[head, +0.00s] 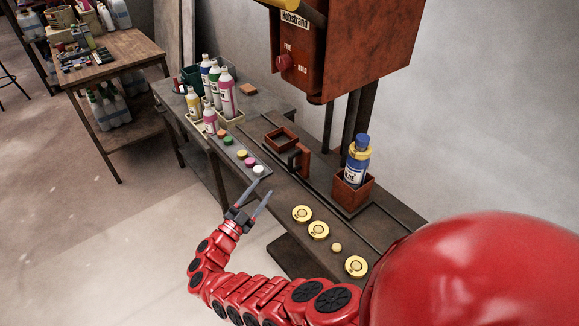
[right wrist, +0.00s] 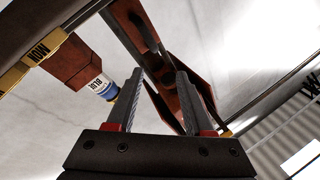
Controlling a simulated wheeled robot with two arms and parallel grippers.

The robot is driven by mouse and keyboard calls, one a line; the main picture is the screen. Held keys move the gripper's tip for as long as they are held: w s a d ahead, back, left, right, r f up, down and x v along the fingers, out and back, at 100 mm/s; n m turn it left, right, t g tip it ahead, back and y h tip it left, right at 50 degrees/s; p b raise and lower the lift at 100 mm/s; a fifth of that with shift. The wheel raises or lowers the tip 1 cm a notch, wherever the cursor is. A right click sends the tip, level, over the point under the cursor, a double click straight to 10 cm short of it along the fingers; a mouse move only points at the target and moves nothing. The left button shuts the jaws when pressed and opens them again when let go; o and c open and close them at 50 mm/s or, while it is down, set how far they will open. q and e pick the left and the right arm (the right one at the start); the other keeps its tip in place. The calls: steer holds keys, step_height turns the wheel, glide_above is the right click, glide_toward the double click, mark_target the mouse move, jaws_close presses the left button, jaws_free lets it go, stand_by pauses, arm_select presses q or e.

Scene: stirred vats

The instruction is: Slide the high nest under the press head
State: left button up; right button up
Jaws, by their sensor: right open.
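A tall-walled rust-red nest (head: 352,193) stands on the dark bench with a blue, yellow-banded bottle (head: 355,160) upright in it. A lower, empty-looking rust-red nest (head: 281,139) sits further back on the bench, with a rust-red upright piece beside it. The press head (head: 345,45) hangs above the bench. My right gripper (head: 264,187) is open and empty at the bench's front edge, left of the tall nest and apart from both nests. The right wrist view shows its spread fingers (right wrist: 158,90), with the nest (right wrist: 75,62) and bottle (right wrist: 103,88) beyond. My left gripper is not in view.
Yellow discs (head: 318,230) lie on the bench's near end. A strip of coloured caps (head: 242,154) and several bottles (head: 226,92) are to the left. Dark rails (head: 318,186) run along the bench. A cluttered wooden table (head: 115,50) stands at the far left.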

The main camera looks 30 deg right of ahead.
mark_target(289, 165)
steer(key=w+a+f+n+y, duration=0.2)
steer(key=w+a+n, duration=0.1)
steer(key=d+r+n, duration=0.1)
steer(key=d, duration=0.4)
steer(key=w+d+g, duration=0.1)
steer(key=d, duration=0.5)
steer(key=d+r+n+g, duration=0.1)
steer(key=d, duration=0.5)
steer(key=shift+w+r+n+b, duration=0.25)
steer(key=shift+r+n+b, duration=0.05)
steer(key=shift+r+b, duration=0.05)
jaws_close()
stand_by(0.8)
